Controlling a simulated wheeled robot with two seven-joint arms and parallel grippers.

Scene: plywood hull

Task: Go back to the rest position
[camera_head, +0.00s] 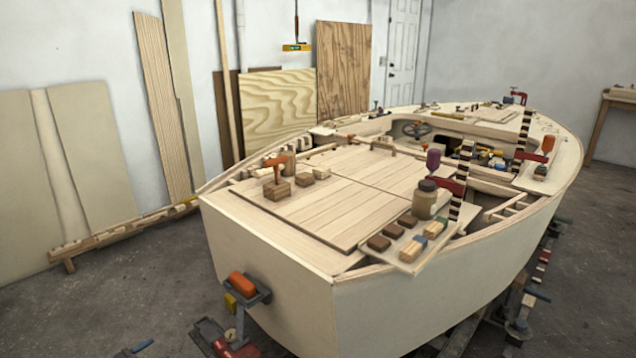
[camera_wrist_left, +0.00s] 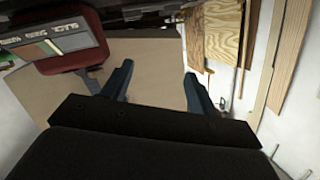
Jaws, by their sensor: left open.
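My left gripper shows in the left wrist view (camera_wrist_left: 158,75), its two dark fingers spread apart with nothing between them. I cannot make out either gripper clearly in the head view. The plywood hull (camera_head: 270,275) fills the middle and right of the head view, standing on supports. No arm shows over its deck (camera_head: 340,190). My right gripper is in neither view.
Sanding blocks, a jar (camera_head: 425,200) and clamps lie on the hull. Plywood sheets (camera_head: 277,110) and boards lean on the back wall. The grey floor (camera_head: 120,285) left of the hull is largely clear.

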